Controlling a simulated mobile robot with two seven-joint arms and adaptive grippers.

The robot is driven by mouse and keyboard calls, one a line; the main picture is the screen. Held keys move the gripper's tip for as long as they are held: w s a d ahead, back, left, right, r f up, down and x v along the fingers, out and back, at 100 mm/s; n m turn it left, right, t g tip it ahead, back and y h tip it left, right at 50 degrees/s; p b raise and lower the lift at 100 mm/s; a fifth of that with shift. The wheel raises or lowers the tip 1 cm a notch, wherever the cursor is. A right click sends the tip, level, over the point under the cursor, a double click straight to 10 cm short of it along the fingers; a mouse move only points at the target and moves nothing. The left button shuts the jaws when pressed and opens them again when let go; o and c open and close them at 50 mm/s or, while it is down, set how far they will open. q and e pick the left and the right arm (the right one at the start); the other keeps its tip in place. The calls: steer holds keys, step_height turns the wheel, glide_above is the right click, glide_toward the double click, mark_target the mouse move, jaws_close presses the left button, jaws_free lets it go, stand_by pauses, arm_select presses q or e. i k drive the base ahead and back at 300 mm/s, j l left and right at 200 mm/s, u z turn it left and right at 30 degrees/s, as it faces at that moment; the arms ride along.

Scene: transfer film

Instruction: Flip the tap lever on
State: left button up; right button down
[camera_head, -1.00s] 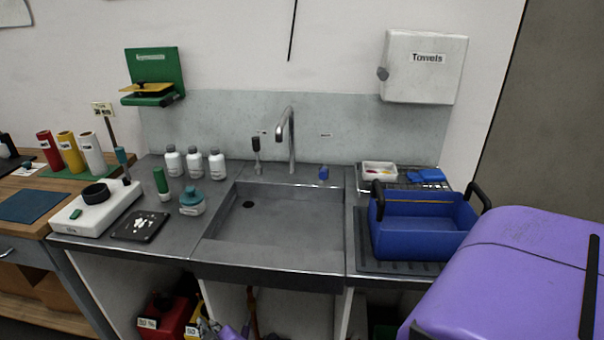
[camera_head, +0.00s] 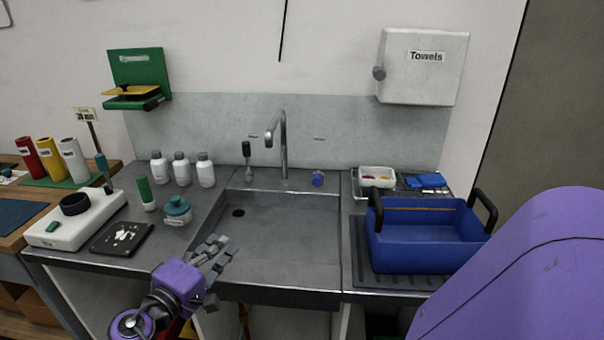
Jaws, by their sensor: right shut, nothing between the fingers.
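The tap's curved metal spout (camera_head: 283,145) rises behind the sink (camera_head: 285,235). A lever with a black handle (camera_head: 247,150) stands upright just left of the spout, on the back ledge. A small blue piece (camera_head: 318,179) sits on the ledge to the right.
Several white bottles (camera_head: 182,169), a teal-lidded jar (camera_head: 177,211) and a green-capped tube (camera_head: 146,193) stand left of the sink. A blue tub (camera_head: 425,245) with black handles stands to the right. The basin looks empty.

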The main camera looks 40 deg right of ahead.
mark_target(317, 179)
steer(key=i+l, duration=0.1)
steer(key=l, duration=0.3)
steer(key=i+l, duration=0.15)
steer(key=l, duration=0.2)
steer(key=i+l, duration=0.1)
steer(key=l, duration=0.3)
